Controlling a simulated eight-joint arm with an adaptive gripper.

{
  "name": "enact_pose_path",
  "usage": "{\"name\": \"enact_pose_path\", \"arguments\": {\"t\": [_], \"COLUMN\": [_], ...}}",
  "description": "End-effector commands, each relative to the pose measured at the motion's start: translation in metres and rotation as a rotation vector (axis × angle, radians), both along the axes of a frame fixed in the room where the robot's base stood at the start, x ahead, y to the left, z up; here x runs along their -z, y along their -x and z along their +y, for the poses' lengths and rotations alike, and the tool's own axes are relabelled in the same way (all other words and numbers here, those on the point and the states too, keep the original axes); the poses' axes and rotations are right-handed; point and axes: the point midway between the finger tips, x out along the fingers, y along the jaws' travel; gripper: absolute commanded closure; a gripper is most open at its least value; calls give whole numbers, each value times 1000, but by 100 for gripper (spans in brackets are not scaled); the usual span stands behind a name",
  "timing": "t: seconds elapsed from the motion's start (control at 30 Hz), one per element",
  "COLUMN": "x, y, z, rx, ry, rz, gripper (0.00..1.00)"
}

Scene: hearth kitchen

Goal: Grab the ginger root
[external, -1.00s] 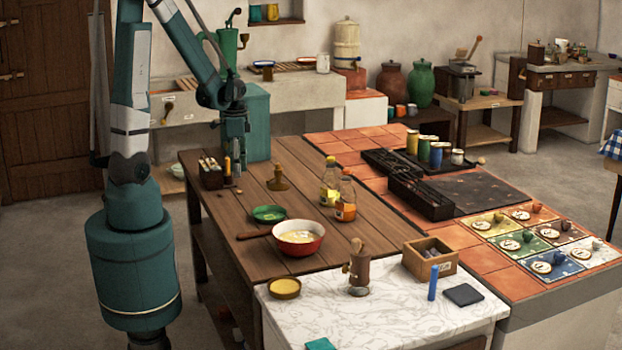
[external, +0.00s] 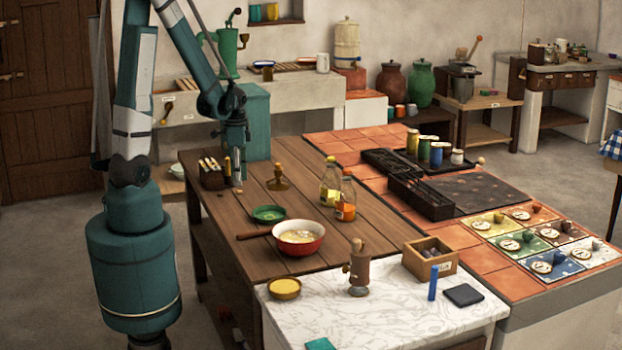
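I cannot pick out the ginger root with certainty. Small brown bits (external: 221,193) lie on the wooden table (external: 300,180) at its left end, just below my gripper, and are too small to identify. My gripper (external: 237,180) points straight down, low over this end of the table, to the right of a dark box (external: 211,179) with several pale-topped items in it. The fingers look narrow and dark, and whether they are open or shut does not show. Part of the table behind them is hidden.
A brass-coloured object (external: 278,179), a green dish (external: 269,214), a red bowl (external: 299,239) and two bottles (external: 330,185) stand to the right of my gripper. A marble slab (external: 400,310) adjoins the table at the front. The table's middle has bare wood.

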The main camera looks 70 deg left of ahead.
Motion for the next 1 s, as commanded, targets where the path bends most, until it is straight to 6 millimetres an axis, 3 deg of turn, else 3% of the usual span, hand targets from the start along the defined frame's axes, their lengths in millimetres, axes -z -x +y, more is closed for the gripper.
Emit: {"name": "enact_pose_path", "arguments": {"t": [0.4, 1.0], "x": [38, 41], "y": [-1, -1], "z": [0, 0], "rx": [0, 0], "ry": [0, 0], "rz": [0, 0], "gripper": [70, 70]}}
